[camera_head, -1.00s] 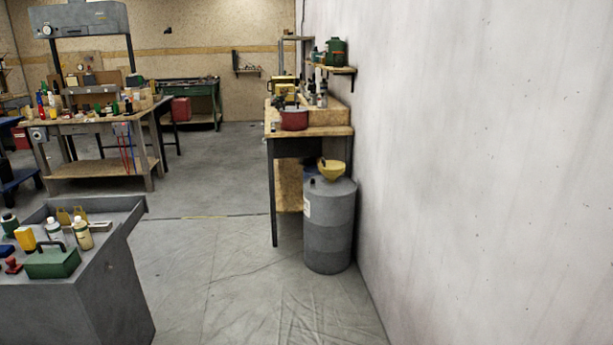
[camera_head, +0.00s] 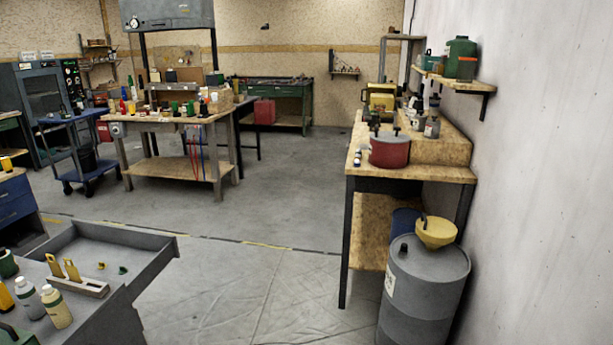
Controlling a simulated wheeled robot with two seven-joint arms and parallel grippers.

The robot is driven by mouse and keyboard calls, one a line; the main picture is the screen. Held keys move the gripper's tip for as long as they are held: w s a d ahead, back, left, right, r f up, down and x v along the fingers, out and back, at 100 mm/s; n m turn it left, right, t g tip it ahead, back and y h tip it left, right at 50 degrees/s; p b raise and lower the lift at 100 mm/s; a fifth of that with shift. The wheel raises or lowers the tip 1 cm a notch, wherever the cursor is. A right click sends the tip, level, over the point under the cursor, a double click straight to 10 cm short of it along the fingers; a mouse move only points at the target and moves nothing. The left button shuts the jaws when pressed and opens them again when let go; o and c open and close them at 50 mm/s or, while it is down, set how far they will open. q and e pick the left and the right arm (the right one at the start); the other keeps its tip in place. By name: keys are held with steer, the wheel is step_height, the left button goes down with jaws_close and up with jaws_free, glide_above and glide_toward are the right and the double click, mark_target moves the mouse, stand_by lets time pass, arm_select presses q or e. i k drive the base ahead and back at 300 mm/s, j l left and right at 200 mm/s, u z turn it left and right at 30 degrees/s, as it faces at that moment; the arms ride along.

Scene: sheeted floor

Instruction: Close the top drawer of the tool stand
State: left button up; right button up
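The grey tool stand (camera_head: 112,312) is at the lower left in the head view, partly cut off by the frame. Its top drawer (camera_head: 150,262) sticks out toward the upper right, pulled open. Bottles, a yellow-and-white holder (camera_head: 80,286) and a green box (camera_head: 14,336) stand on the stand's top. Neither of my grippers is in view.
A grey drum (camera_head: 425,290) with a yellow funnel (camera_head: 435,232) stands at right by a wooden bench (camera_head: 415,172) along the white wall. A workbench (camera_head: 180,125) and a blue cart (camera_head: 82,150) are farther back. The floor between is clear.

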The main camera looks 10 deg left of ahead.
mark_target(144, 254)
steer(key=i+u, duration=0.2)
steer(key=i, duration=0.35)
steer(key=i+u, duration=0.2)
steer(key=i, duration=0.3)
steer(key=i+l+u, duration=0.15)
steer(key=i, duration=0.4)
steer(key=i+l+u, duration=0.2)
steer(key=i, duration=0.3)
steer(key=i+u, duration=0.3)
steer(key=u, duration=0.15)
steer(key=i+u, duration=0.45)
steer(key=i+l+u, duration=0.2)
steer(key=u, duration=0.25)
steer(key=i+l+u, duration=0.25)
steer(key=u, duration=0.2)
steer(key=i+l+u, duration=0.15)
steer(key=l+u, duration=0.3)
steer(key=i+l+u, duration=0.15)
steer(key=l, duration=0.15)
steer(key=i+l+u, duration=0.2)
steer(key=l+u, duration=0.15)
steer(key=l, duration=0.25)
